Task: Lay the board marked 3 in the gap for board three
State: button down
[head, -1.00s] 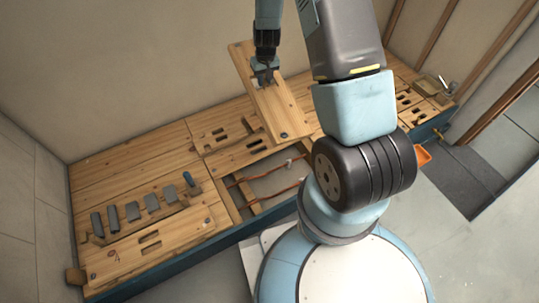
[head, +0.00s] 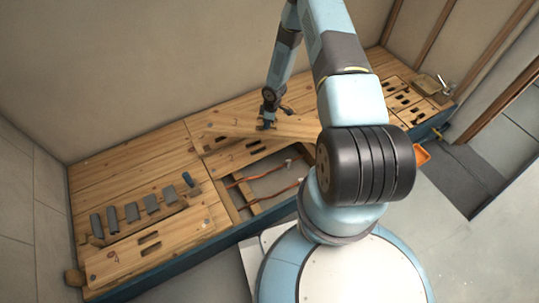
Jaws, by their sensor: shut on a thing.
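The board marked 3 (head: 292,126) is a pale wooden plank with a small red 3 near its left end. My gripper (head: 267,122) is shut on it near its middle. The board is held over the back of the wooden platform, lying roughly left to right, and my arm covers its right end. The open gap (head: 262,186) lies in front of it, with copper pipes showing inside. Whether the board touches the boards below cannot be told.
A slotted board (head: 240,155) marked 2 lies between the held board and the gap. A board marked 4 (head: 125,262) and a rack of several grey pieces (head: 131,212) are at left.

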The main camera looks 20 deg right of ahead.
jog(key=s+a+f+n, duration=0.1)
jog(key=s+f+n, duration=0.2)
jog(key=f, duration=0.7)
jog(key=s+a+f+n+g, duration=0.1)
jog(key=s+f+n, duration=0.2)
jog(key=f, duration=0.8)
jog(key=shift+s+n, duration=0.4)
jog(key=shift+s, duration=0.35)
jog(key=shift+s+f, duration=0.1)
jog(key=shift+f, duration=1.65)
dwell(0.5)
jog(key=c, duration=0.9)
grip_release()
jog(key=shift+f, duration=0.1)
jog(key=r, duration=0.4)
jog(key=d+r, duration=0.1)
jog(key=r, duration=0.4)
jog(key=d+r, duration=0.1)
jog(key=r, duration=0.3)
jog(key=shift+w+r, duration=0.2)
jog(key=shift+r, duration=0.1)
jog(key=shift+w+r, duration=0.1)
